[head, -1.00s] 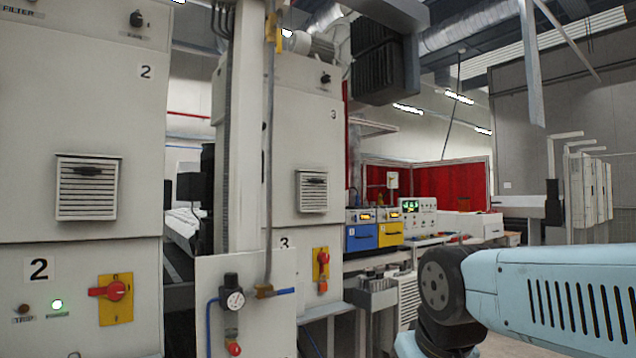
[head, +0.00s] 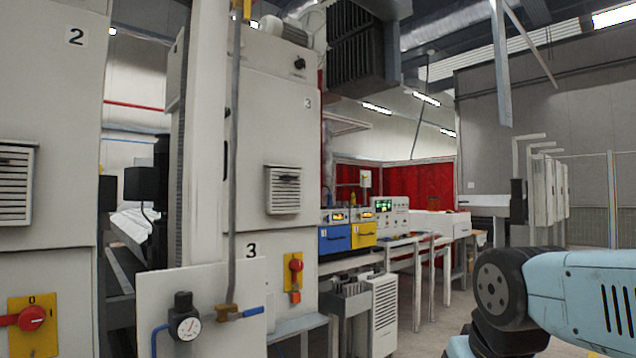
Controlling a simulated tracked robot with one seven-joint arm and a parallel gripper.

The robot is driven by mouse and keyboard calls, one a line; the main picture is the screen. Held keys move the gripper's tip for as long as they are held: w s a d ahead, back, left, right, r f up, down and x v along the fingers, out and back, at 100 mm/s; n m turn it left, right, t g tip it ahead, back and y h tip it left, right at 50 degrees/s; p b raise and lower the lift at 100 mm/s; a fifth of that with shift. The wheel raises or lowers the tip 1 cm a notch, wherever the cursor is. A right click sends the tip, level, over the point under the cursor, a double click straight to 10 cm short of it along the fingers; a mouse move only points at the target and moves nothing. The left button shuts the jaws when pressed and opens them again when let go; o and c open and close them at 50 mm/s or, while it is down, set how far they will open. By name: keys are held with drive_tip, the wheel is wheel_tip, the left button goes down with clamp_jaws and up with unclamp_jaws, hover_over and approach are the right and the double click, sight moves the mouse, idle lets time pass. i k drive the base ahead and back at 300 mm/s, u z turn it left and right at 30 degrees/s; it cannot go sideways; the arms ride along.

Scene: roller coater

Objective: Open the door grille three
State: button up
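The cabinet marked 3 (head: 262,130) stands left of centre in the head view, partly hidden by a white post and pipe in front of it. Its door carries a white slatted grille (head: 283,190) with a dark handle-like bar near its top. The grille looks flush with the door. Below it is a red rotary switch on a yellow plate (head: 294,270). My arm shows at the lower right, well apart from the cabinet. My gripper is not in view.
Cabinet 2 (head: 60,130) with a similar grille (head: 14,183) is at the left. A bench with blue (head: 334,238) and yellow boxes (head: 363,233) stands beyond.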

sight(284, 186)
drive_tip(key=z, duration=0.1)
drive_tip(key=i, duration=1.3)
drive_tip(key=u, duration=0.75)
